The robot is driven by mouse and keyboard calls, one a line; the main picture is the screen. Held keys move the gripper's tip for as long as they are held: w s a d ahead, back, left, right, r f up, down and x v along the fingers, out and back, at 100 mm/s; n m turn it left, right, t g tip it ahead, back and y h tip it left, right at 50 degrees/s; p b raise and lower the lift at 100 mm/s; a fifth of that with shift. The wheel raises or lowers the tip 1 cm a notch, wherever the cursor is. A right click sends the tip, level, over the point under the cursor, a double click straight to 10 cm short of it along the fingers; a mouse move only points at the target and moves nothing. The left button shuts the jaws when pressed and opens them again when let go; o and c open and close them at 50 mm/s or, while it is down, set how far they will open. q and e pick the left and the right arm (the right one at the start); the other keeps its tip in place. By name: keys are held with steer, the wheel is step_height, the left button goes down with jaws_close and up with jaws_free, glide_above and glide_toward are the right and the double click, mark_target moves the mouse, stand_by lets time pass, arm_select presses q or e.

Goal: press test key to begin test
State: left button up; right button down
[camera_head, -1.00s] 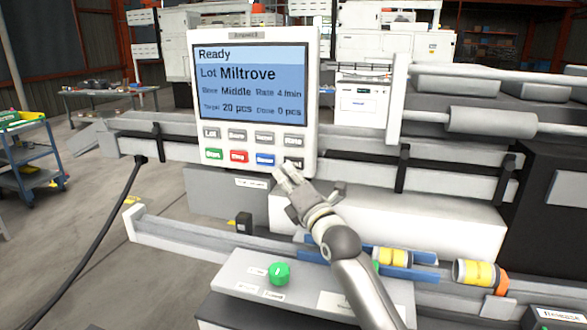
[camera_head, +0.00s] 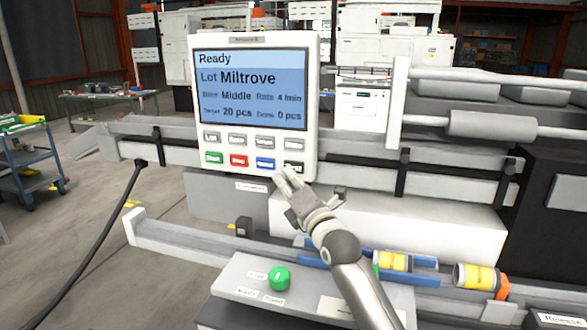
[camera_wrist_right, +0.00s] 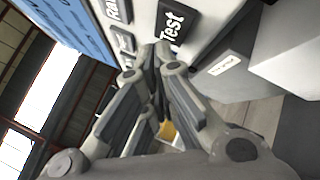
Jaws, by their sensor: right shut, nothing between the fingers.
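The control panel (camera_head: 186,105) has a screen reading "Ready", "Lot Miltrove", "Target 20 pcs" and "Done 0 pcs". The dark test key (camera_head: 293,168) is at the lower right of its buttons. In the wrist view the key (camera_wrist_right: 172,24) is labelled "Test". My right gripper (camera_head: 283,175) is shut and empty, its fingertips just below and in front of the key. In the wrist view the fingertips (camera_wrist_right: 155,51) are beside the key's lower left part; I cannot tell whether they touch it. My left gripper is not in view.
Green (camera_head: 214,157), red (camera_head: 239,160) and blue (camera_head: 264,163) keys sit left of the test key, with a grey key row above. Below are a green knob (camera_head: 279,278) on a grey box and yellow parts (camera_head: 474,276) on a rail. A blue cart (camera_head: 30,165) stands left.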

stand_by(0.4)
steer(key=shift+w, duration=0.2)
steer(key=shift+w+d, duration=0.15)
steer(key=shift+w, duration=0.05)
steer(key=shift+w+b, duration=0.35)
steer(key=shift+b, duration=0.1)
stand_by(0.6)
steer(key=shift+s, duration=0.15)
steer(key=shift+s+p, duration=0.45)
steer(key=shift+s, duration=0.2)
